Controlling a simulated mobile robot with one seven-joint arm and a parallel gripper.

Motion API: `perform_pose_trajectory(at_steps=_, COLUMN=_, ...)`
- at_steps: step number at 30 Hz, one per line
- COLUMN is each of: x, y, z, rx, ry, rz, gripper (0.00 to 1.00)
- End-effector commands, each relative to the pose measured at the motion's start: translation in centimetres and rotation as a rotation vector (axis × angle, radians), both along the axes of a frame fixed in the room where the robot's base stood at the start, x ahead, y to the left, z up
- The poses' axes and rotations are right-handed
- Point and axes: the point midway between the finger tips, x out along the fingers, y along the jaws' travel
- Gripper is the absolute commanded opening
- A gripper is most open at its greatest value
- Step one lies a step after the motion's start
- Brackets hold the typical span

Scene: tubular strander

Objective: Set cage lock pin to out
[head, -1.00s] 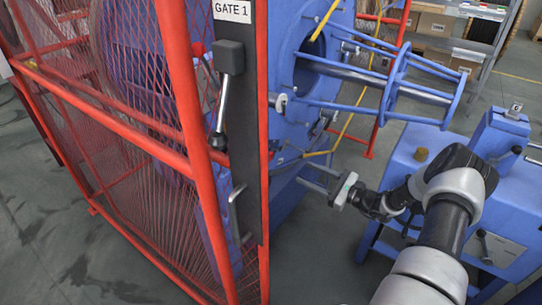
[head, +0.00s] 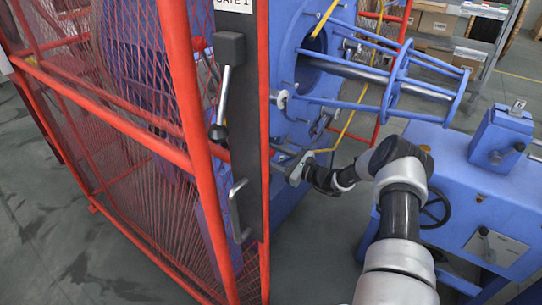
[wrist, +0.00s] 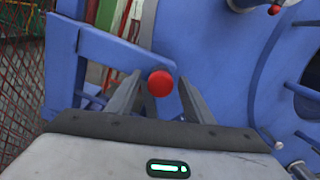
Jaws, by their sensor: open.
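A round red knob (wrist: 160,84), which looks like the head of the cage lock pin, shows in the wrist view in front of a blue machine bracket (wrist: 115,58). My gripper (wrist: 158,90) is open, with one grey finger on each side of the knob. I cannot tell whether the fingers touch it or how deep it sits between them. The pin's shaft is hidden behind the knob. In the head view my gripper (head: 287,160) is at the blue machine frame, just right of the red gate post, and the knob cannot be made out there.
A blue bar cage (head: 385,80) juts out above. A blue cabinet (head: 470,185) stands at the right.

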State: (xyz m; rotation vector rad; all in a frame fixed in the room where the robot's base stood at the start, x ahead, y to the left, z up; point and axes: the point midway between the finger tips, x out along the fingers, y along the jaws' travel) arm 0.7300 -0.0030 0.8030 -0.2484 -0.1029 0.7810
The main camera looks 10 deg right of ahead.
Motion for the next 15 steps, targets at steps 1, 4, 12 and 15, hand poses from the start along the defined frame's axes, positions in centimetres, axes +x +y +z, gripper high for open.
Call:
perform_pose_trajectory(at_steps=1, x=0.05, y=0.08, z=-0.01, rx=0.0, ry=0.0, rz=0.0, gripper=0.47)
perform_pose_trajectory(at_steps=4, x=0.06, y=0.07, z=0.0, rx=0.0, ry=0.0, rz=0.0, gripper=0.47)
perform_pose_trajectory(at_steps=12, x=0.04, y=0.04, z=0.0, rx=0.0, ry=0.0, rz=0.0, gripper=0.19)
perform_pose_trajectory(at_steps=15, x=0.02, y=0.04, z=0.0, rx=0.0, ry=0.0, rz=0.0, gripper=0.02)
